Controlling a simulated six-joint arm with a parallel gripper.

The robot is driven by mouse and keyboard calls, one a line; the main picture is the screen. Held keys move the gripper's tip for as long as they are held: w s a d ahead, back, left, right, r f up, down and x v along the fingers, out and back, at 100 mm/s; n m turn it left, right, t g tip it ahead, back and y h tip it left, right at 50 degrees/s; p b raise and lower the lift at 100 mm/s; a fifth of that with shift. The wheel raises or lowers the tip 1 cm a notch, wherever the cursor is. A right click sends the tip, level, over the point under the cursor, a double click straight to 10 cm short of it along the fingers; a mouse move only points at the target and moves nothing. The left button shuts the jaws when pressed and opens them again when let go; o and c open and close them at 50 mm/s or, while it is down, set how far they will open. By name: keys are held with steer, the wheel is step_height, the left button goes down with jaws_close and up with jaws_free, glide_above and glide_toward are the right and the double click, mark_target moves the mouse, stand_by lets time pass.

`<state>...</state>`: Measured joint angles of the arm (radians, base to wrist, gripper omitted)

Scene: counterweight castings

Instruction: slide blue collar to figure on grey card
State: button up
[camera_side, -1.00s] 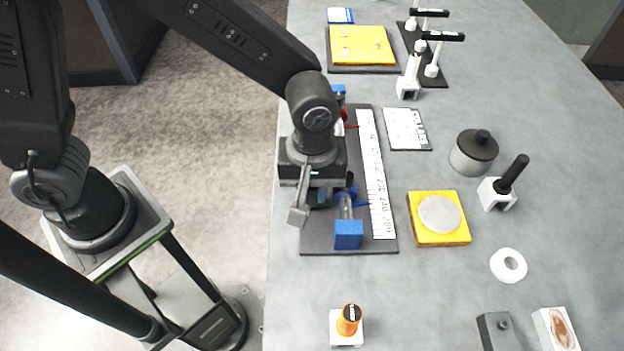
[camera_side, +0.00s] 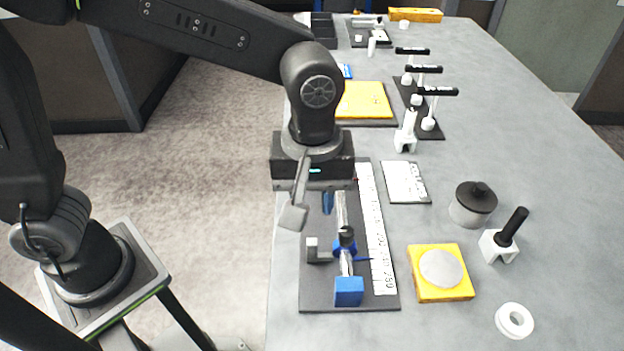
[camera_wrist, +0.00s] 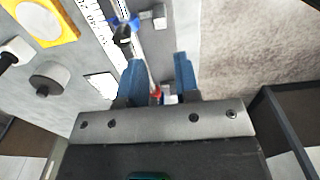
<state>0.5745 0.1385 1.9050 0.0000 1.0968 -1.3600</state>
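The blue collar (camera_side: 343,246) sits on a pale rod near its front end, with a black knob on top and a thin blue pointer towards the white number scale (camera_side: 377,235). A blue end block (camera_side: 348,292) holds the rod's front end. The collar also shows in the wrist view (camera_wrist: 122,22). The card (camera_side: 405,182) lies right of the scale; its figure is too small to read. My gripper (camera_wrist: 159,65) has its two blue fingers apart with nothing gripped, above the rod and farther back than the collar. A red piece (camera_wrist: 157,93) shows between the fingers.
A grey bracket (camera_side: 318,250) stands left of the collar. On the right are a yellow pad with a grey disc (camera_side: 440,270), a lidded grey pot (camera_side: 473,204), a black-handled tool in a white holder (camera_side: 505,237) and a white ring (camera_side: 514,320). Black-topped posts (camera_side: 437,92) stand behind.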

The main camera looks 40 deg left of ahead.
steer(key=shift+r, duration=1.5)
steer(key=s+a+r+m+t, duration=0.1)
steer(key=s+a+m, duration=0.3)
steer(key=a, duration=0.5)
steer(key=s+a+r+m+t, duration=0.1)
steer(key=s+a+m+t, duration=0.3)
steer(key=a, duration=0.6)
steer(key=shift+a+m+t, duration=0.2)
steer(key=shift+m+t, duration=0.1)
steer(key=shift+m, duration=0.2)
steer(key=shift+o, duration=0.5)
steer(key=shift+r, duration=0.15)
